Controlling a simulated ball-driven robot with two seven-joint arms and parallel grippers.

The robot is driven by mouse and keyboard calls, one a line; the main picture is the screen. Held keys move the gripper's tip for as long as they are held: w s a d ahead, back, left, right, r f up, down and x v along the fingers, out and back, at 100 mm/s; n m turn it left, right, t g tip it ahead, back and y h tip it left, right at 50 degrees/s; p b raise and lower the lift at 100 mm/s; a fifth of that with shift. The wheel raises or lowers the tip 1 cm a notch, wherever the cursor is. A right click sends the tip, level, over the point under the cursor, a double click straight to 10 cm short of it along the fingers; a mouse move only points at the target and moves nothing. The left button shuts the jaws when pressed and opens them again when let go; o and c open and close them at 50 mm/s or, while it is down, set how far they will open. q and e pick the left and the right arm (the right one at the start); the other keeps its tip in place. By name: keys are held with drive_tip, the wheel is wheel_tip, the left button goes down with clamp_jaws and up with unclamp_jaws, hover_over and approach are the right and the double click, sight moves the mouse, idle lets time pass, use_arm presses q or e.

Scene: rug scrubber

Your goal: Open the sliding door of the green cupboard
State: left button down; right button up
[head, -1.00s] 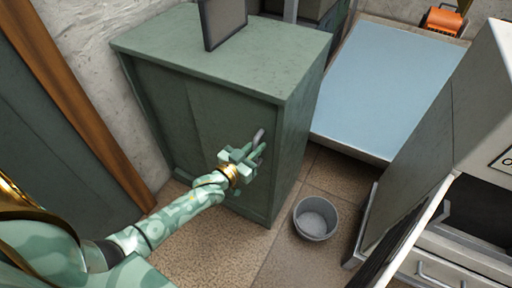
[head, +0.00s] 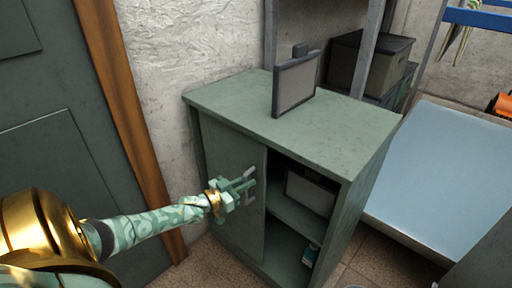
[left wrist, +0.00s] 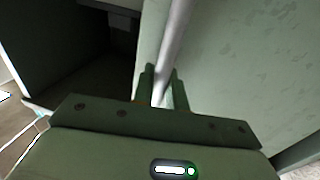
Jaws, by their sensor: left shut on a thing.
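The green cupboard (head: 359,205) stands against the wall in the head view. Its sliding door (head: 228,165) is at the left, and the right half of the front is open, showing a shelf (head: 300,217) inside. My left gripper (head: 248,183) is shut on the door's grey upright handle (head: 249,174). In the left wrist view the handle (left wrist: 172,45) runs down between the two fingers (left wrist: 160,90), and the dark open interior (left wrist: 60,45) lies to the left. My right gripper is not in view.
A framed panel (head: 296,84) stands on the cupboard top. A light blue surface (head: 440,175) is at the right. A brown door frame (head: 125,115) is at the left.

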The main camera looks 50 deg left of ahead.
use_arm(q)
drive_tip(key=shift+s+a, duration=0.1)
drive_tip(key=shift+a, duration=0.75)
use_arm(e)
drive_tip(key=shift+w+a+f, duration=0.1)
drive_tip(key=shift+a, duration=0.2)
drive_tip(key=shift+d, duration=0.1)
use_arm(q)
drive_tip(key=c, duration=1.5)
unclamp_jaws()
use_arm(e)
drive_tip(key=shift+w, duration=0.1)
use_arm(q)
drive_tip(key=s+p, duration=0.1)
drive_tip(key=s, duration=0.4)
drive_tip(key=s+a+p, duration=0.1)
drive_tip(key=s+p, duration=0.1)
drive_tip(key=s, duration=0.3)
drive_tip(key=s+a+p, duration=0.1)
drive_tip(key=s+p, duration=0.1)
drive_tip(key=s, duration=0.4)
drive_tip(key=shift+s+a, duration=0.1)
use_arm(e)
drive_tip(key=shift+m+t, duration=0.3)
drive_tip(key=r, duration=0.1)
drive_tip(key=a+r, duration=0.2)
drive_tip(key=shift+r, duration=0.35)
